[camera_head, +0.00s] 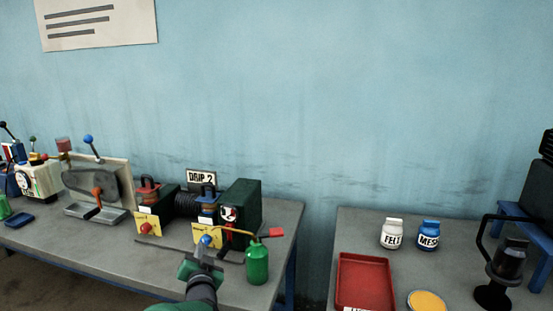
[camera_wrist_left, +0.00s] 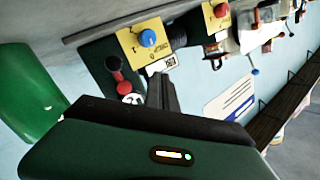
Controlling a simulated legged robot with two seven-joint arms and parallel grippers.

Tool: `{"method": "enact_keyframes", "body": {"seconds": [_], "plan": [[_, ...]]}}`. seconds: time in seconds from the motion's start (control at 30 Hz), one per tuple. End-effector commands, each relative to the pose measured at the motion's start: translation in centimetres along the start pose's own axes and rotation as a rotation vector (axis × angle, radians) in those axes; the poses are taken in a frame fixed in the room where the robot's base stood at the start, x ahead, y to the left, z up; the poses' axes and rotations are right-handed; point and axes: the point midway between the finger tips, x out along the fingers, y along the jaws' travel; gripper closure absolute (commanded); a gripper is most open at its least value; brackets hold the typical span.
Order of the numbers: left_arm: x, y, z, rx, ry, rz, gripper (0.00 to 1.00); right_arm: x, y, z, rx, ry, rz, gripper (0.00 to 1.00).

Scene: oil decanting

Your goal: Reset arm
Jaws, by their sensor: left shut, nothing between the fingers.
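My left gripper (camera_head: 203,251) comes up from the bottom of the head view, in front of the machine on the left table. Its fingers are shut with nothing between them. In the left wrist view the dark fingers (camera_wrist_left: 161,95) point at the machine's panel. A blue knob (camera_head: 206,240) on a yellow plate lies just beyond the fingertips in the head view; whether they touch it I cannot tell. The knob also shows in the left wrist view (camera_wrist_left: 147,38). My right gripper is not in view.
A green oil can (camera_head: 257,264) stands right of my left gripper, close to the table edge. The dark green machine (camera_head: 242,203) is behind. A gap separates the left table from the right table, which holds a red tray (camera_head: 363,283), a FELT jar (camera_head: 392,236) and a MESH jar (camera_head: 428,237).

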Motion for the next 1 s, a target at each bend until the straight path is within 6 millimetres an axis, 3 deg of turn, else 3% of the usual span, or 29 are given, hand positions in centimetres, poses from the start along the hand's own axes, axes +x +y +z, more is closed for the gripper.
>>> {"method": "enact_keyframes", "body": {"seconds": [0.17, 0.3, 0.5, 0.7, 0.8, 1.0], "plan": [[-8.8, 3.5, 6.5, -0.181, -0.307, 0.317, 1.0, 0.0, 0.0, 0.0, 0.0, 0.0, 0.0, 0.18], [-18.1, 5.4, 11.9, -0.275, -0.587, 0.477, 1.0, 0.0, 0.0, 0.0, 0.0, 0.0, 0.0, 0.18], [-29.3, 5.7, 17.4, -0.328, -0.906, 0.56, 1.0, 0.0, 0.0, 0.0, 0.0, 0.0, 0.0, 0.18], [-38.2, 4.6, 21.2, -0.335, -1.153, 0.564, 1.0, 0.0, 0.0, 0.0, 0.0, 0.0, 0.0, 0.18], [-38.4, 2.2, 17.4, -0.337, -1.154, 0.564, 1.0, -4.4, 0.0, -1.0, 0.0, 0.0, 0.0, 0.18], [-38.8, -1.5, 12.0, -0.336, -1.152, 0.565, 1.0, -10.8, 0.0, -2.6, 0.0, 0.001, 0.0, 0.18]]}}
